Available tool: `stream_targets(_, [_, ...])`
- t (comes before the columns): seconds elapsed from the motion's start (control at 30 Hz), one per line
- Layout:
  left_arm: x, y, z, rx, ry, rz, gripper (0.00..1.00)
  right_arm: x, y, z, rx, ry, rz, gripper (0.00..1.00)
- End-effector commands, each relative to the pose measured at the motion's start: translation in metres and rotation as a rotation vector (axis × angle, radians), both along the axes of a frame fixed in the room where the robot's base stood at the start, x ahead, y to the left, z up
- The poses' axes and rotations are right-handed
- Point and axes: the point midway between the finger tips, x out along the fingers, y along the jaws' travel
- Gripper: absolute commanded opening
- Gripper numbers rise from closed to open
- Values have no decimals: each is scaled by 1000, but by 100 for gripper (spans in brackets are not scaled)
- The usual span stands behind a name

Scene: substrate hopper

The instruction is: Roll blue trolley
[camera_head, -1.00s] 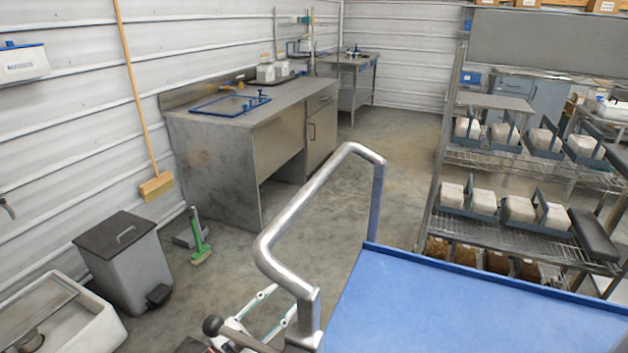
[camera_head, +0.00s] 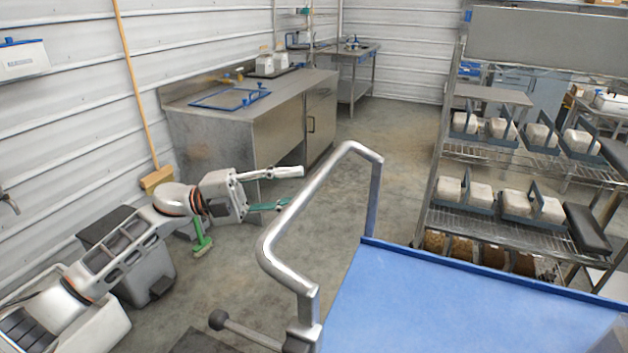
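The blue trolley (camera_head: 455,310) fills the lower right of the head view, with its flat blue top showing. Its bent silver push handle (camera_head: 300,217) rises at its left side, with a blue upright at the far end. My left gripper (camera_head: 293,188) is to the left of the handle. Its two fingers are spread apart and point right toward the silver tube, with nothing seen between them. Whether the fingertips touch the tube cannot be told. My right gripper is not in view. The trolley's wheels are hidden.
A wire rack (camera_head: 447,150) with several pale blocks stands beyond the trolley. A grey workbench (camera_head: 222,150) stands along the left wall. A pedal bin (camera_head: 150,270) and a green brush (camera_head: 202,243) are at left. Concrete floor (camera_head: 390,135) between bench and rack is clear.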

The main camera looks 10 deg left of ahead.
Motion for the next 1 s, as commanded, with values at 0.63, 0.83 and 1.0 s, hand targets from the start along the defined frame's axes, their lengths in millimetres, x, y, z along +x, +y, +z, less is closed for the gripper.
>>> stream_targets(0.63, [9,-44,8,-1,2,2,34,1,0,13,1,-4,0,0])
stream_targets(0.83, [9,-44,8,-1,2,2,0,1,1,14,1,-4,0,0])
stream_targets(1.0, [9,-44,8,-1,2,2,0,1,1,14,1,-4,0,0])
